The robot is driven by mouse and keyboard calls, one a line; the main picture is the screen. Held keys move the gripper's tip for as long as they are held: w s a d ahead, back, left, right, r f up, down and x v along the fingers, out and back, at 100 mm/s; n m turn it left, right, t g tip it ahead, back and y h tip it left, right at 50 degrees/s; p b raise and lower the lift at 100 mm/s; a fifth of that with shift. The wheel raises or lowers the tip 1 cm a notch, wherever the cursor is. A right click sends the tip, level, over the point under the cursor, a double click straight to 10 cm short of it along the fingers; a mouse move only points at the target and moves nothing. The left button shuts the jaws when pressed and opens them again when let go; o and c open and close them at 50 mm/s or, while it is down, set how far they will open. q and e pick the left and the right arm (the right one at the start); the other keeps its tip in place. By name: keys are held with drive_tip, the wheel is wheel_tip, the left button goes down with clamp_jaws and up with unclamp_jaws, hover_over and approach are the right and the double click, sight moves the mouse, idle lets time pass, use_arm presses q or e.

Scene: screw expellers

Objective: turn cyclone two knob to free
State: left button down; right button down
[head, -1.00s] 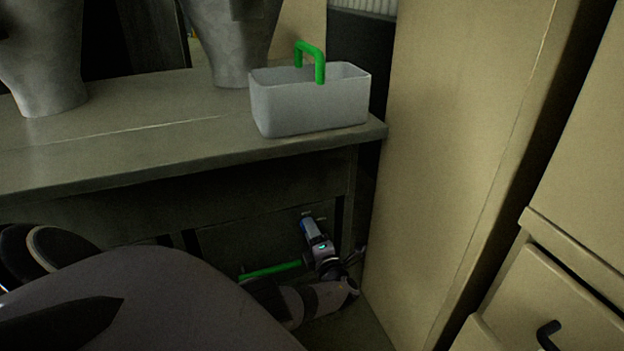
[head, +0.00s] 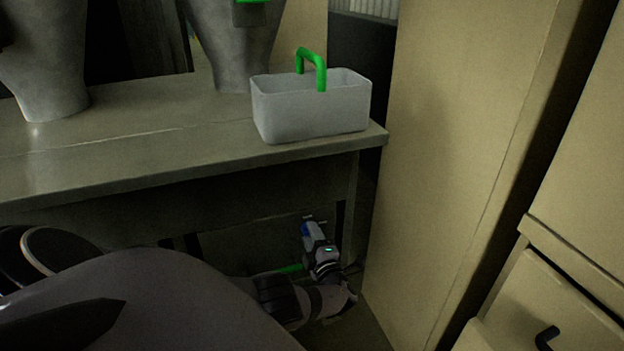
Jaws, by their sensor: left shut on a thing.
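Two grey tapered metal bodies, which look like the cyclones, stand on the bench: one at the far left (head: 42,65) and one at the top middle (head: 222,55). Their tops are cut off. A dark block with a green edge (head: 252,12) shows on the middle one; I cannot tell whether it is the knob. No knob is clearly in view.
A grey bin (head: 310,112) with a green handle stands at the bench's (head: 130,150) right end. A green bar (head: 290,268) lies behind my left wrist, partly hidden. A tan cabinet (head: 450,150) closes off the right, with a dark-handled drawer (head: 575,305) beside it.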

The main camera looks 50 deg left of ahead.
use_arm(q)
drive_tip(key=shift+a, duration=0.15)
drive_tip(key=c, duration=0.6)
unclamp_jaws()
drive_tip(key=shift+c, duration=0.2)
drive_tip(key=p+v, duration=0.2)
drive_tip(key=v, duration=0.5)
use_arm(e)
drive_tip(key=shift+s+d+f+g, duration=0.2)
drive_tip(key=shift+s+d+g, duration=0.1)
drive_tip(key=shift+s+d, duration=0.4)
drive_tip(key=shift+w+r, duration=0.2)
drive_tip(key=shift+w, duration=0.05)
